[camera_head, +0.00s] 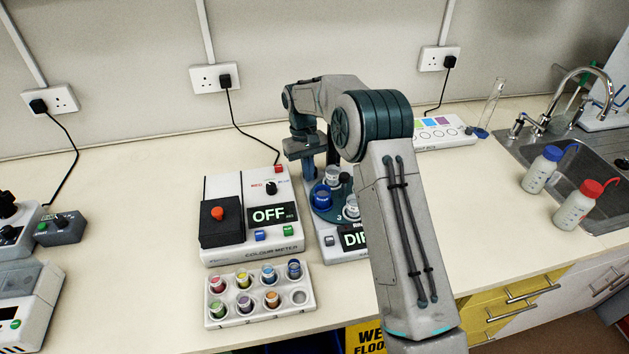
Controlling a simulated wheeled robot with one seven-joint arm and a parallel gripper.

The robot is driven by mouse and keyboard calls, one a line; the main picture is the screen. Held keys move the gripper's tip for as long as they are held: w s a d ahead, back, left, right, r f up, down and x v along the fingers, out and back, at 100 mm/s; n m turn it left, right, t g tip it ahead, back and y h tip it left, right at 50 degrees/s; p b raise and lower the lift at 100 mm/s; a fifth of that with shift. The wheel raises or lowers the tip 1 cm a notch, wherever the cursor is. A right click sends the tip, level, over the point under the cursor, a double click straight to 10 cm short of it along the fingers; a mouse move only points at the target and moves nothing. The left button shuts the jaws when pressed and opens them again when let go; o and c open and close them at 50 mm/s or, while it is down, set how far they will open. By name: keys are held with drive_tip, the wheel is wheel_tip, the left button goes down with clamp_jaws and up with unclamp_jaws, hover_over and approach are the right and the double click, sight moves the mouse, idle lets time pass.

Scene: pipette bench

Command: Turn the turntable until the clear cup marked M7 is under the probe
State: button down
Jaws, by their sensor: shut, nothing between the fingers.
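The turntable (324,215) is a dark teal disc on a white device with a partly covered display (352,239), just right of the colour meter. A blue cup (322,198) stands on its left side. A clear cup (351,209) stands at the front right and another pale cup (333,174) further back. I cannot read M7 on any cup; a "3" shows near the disc's front. My gripper (309,172) points down over the left rear of the turntable, shut and empty. Whether it touches the disc is unclear. My arm hides the device's right side, and I cannot make out the probe.
The colour meter (225,190), its display reading OFF, stands close on the left. A white rack of coloured pots (259,312) sits in front of it. A pale device (455,140) stands behind right. Bottles (541,170) and the sink are at far right.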

sight(315, 185)
drive_tip(key=shift+s+d+f, duration=0.2)
drive_tip(key=shift+s+f, duration=0.05)
drive_tip(key=shift+s, duration=0.15)
drive_tip(key=shift+s+d+f+p, duration=0.1)
drive_tip(key=shift+s+d+p, duration=0.25)
drive_tip(key=shift+s, duration=0.45)
drive_tip(key=shift+s+d+p, duration=0.2)
drive_tip(key=shift+s+d, duration=0.1)
drive_tip(key=shift+s, duration=0.5)
drive_tip(key=shift+s+n, duration=0.1)
drive_tip(key=shift+n, duration=0.2)
drive_tip(key=shift+s, duration=0.1)
drive_tip(key=shift+s+n, duration=0.1)
drive_tip(key=shift+n, duration=0.2)
